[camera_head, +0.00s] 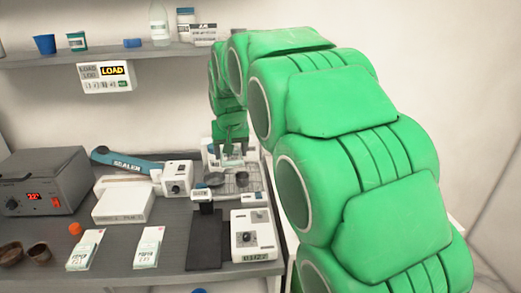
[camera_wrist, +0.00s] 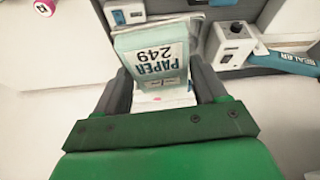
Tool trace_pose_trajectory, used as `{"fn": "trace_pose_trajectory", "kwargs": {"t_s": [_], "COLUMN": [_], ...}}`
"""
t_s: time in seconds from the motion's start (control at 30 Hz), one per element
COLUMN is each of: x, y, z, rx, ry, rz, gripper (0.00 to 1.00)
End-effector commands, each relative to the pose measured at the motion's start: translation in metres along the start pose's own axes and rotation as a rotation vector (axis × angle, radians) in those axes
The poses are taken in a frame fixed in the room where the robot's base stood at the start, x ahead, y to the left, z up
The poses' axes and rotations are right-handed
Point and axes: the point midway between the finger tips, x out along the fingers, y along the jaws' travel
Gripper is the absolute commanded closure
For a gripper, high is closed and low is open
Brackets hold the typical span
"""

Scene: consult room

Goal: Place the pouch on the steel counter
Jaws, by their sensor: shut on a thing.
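In the wrist view, my gripper (camera_wrist: 160,82) is shut on a pale green pouch (camera_wrist: 140,40) with a white label reading "PAPER 249". One finger is on each side of it. In the head view, my gripper (camera_head: 231,148) is at the back right of the grey counter (camera_head: 118,262), above or among small items there. The pouch is too small and crowded to make out clearly in that view, and I cannot tell whether it touches anything below.
The counter holds a grey box with a red display (camera_head: 40,182), a blue sealer (camera_head: 127,162), a white box (camera_head: 123,202), a white device (camera_head: 252,236), a dark mat (camera_head: 208,240) and two white-green packets (camera_head: 84,250) (camera_head: 148,248). A shelf (camera_head: 100,53) runs above.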

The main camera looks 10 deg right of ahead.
Motion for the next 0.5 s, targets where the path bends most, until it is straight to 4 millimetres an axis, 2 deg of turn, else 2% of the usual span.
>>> {"fn": "trace_pose_trajectory", "kwargs": {"t_s": [0.03, 0.27, 0.5], "x": [0.0, -0.002, -0.011], "y": [-0.021, -0.103, -0.191], "z": [0.0, 0.009, 0.027], "rx": [-0.019, -0.073, -0.133], "ry": [0.0, -0.006, -0.001], "rz": [-0.005, -0.026, -0.052], "gripper": [0.63, 0.63, 0.63]}}
